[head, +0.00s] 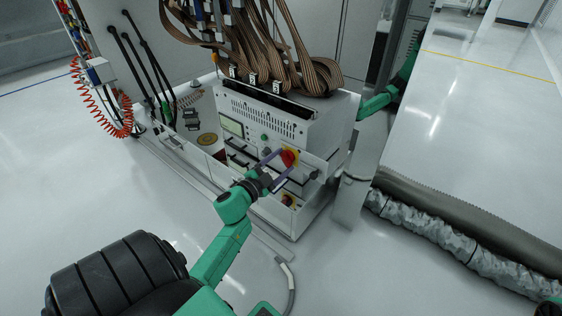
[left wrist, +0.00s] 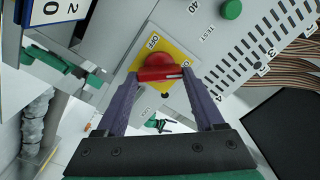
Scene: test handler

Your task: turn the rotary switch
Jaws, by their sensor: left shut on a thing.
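The rotary switch (head: 290,157) is a red knob on a yellow plate, on the front of a white instrument box. In the left wrist view the red knob (left wrist: 158,66) shows close up, with a bar-shaped handle and a white mark near its right end. The yellow plate (left wrist: 183,58) behind it carries an OFF label. My left gripper (head: 279,166) is at the switch. In the left wrist view its purple-grey fingers (left wrist: 160,80) stand on both sides of the handle, shut on it. My right gripper is not in view.
A second red knob (head: 287,200) on yellow sits lower on the box. A green button (left wrist: 231,9) is near the switch. Ribbon cables (head: 285,50) hang above the box. A silver duct (head: 430,235) lies on the floor at right. A green arm (head: 380,100) shows behind the box.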

